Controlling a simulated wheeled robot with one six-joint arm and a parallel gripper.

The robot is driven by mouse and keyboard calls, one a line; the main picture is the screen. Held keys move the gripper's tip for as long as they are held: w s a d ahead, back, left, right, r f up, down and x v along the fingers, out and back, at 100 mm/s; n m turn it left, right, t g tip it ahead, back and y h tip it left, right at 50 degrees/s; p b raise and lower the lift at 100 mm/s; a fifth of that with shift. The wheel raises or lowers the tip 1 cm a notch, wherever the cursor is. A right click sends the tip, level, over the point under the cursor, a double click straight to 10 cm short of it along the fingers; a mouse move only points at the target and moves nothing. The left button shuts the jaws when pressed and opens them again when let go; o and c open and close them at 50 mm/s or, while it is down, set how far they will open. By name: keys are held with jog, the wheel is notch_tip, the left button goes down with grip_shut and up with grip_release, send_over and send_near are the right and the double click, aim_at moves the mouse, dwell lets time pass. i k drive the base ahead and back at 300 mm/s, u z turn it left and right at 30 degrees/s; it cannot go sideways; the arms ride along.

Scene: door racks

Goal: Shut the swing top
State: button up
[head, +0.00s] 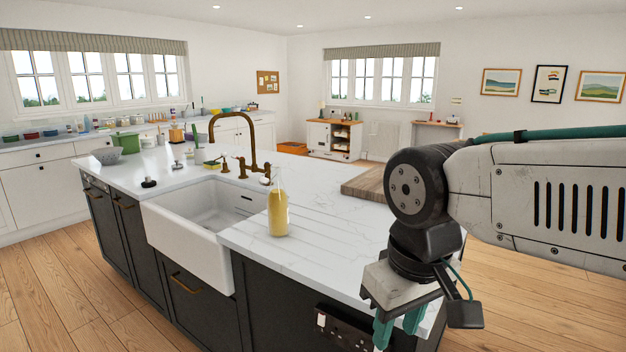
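A clear glass bottle (278,212) with yellow liquid stands upright on the white worktop of the island, just right of the sink. A small pale stopper (265,181) shows at the left of its neck, off the mouth, so the swing top looks open. The wire is too small to make out. My gripper (398,328) points down at the lower right, in front of the island's near edge, right of the bottle and well apart from it. Its two teal fingers stand apart with nothing seen between them. One fingertip reaches the bottom edge of the view.
A white sink (190,225) with a brass tap (240,135) lies left of the bottle. A wooden board (368,185) lies behind to the right. The worktop around the bottle is clear. A socket panel (343,325) is on the island's dark front.

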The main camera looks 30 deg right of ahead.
aim_at(261, 179)
jog(key=z, duration=0.55)
jog(key=k, duration=0.6)
jog(key=z, duration=0.8)
jog(key=i, duration=0.5)
jog(key=u, duration=0.75)
jog(key=i, duration=0.8)
jog(key=u, duration=0.8)
